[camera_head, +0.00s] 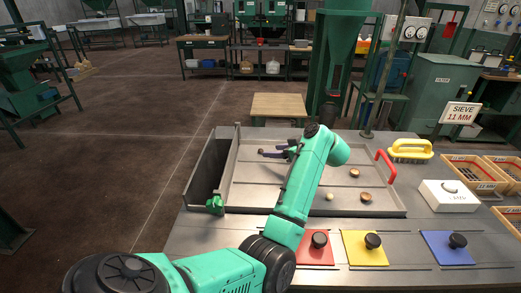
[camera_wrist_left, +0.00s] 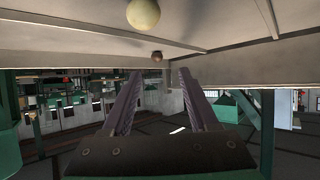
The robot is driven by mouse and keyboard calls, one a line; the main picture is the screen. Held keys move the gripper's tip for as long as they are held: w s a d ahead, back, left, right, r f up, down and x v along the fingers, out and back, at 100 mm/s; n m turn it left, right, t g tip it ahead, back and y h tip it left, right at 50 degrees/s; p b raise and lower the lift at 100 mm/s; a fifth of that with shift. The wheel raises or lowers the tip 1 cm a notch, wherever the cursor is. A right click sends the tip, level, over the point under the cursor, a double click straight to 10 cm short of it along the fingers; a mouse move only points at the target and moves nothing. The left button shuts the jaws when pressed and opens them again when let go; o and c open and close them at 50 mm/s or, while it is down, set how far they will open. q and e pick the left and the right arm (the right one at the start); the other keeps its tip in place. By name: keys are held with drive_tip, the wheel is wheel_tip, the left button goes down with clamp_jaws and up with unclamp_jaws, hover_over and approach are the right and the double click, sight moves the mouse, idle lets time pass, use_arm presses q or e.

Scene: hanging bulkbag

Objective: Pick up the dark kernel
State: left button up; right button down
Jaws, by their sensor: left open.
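A small dark brown kernel (camera_head: 261,150) lies on the grey metal tray (camera_head: 250,190), at the tips of my left gripper (camera_head: 266,153). In the left wrist view the dark kernel (camera_wrist_left: 157,56) shows just beyond and between the two purple fingertips of the left gripper (camera_wrist_left: 158,76). The fingers are apart with nothing between them. A round pale kernel (camera_wrist_left: 143,13) also shows in that view, at the top edge. My teal left arm covers part of the tray in the head view. My right gripper is not in view.
Other kernels lie on the tray: a pale one (camera_head: 330,197) and brown ones (camera_head: 354,173) (camera_head: 366,197). A red handle (camera_head: 386,165) stands at the tray's right. Red, yellow (camera_head: 362,254) and blue (camera_head: 446,252) plates with black knobs line the front.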

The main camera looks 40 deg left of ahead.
sight(262, 151)
use_arm(q)
drive_tip(key=x, duration=0.5)
drive_tip(key=shift+w+a+f+p, duration=0.15)
drive_tip(key=shift+w+a+p, duration=0.05)
drive_tip(key=shift+a+p, duration=0.15)
drive_tip(key=shift+a+f, duration=0.1)
drive_tip(key=shift+a, duration=0.1)
drive_tip(key=shift+w, duration=0.1)
drive_tip(key=shift+d, duration=0.1)
drive_tip(key=shift+c, duration=0.6)
clamp_jaws()
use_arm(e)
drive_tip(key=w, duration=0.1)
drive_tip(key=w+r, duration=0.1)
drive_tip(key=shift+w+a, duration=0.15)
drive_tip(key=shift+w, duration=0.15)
